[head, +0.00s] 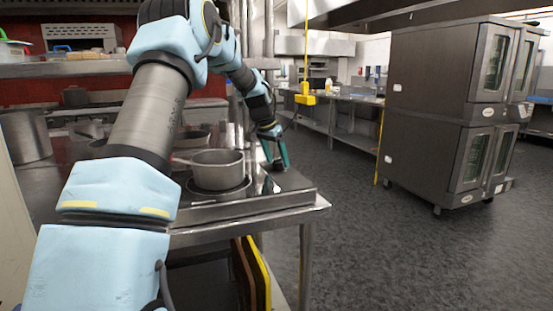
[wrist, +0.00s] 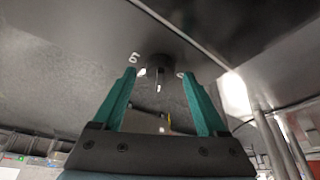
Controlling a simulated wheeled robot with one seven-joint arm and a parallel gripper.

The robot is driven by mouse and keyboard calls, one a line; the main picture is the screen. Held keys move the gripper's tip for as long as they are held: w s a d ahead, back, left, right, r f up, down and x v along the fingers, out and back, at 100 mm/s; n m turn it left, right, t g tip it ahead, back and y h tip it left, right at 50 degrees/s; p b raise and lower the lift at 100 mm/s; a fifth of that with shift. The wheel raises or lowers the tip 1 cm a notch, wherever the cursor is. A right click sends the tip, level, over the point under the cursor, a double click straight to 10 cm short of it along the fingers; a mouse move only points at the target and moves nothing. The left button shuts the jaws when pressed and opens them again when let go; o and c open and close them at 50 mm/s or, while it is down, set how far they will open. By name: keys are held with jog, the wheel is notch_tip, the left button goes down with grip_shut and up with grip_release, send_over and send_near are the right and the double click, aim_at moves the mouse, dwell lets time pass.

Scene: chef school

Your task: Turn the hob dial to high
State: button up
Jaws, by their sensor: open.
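The hob dial (wrist: 160,64) is a dark round knob with a white mark on it, in the upper middle of the wrist view. White markings surround it on the dark panel; one looks like a 6, the others are too small to read. My gripper (wrist: 158,74) has two teal fingers, open, with one tip on each side of the dial. I cannot tell whether they touch it. In the head view my gripper (head: 277,154) points down over the right end of the hob (head: 294,180). The dial is not clearly seen there.
A metal saucepan (head: 217,170) stands on the hob just left of my gripper. More pots stand behind it. Stacked ovens (head: 430,110) stand at the right, with open grey floor (head: 390,240) between. Chopping boards (head: 256,272) stand under the counter.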

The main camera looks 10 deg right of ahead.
jog(key=b+v, duration=0.1)
jog(key=v, duration=0.9)
jog(key=shift+r+b, duration=0.4)
jog(key=shift+s, duration=0.15)
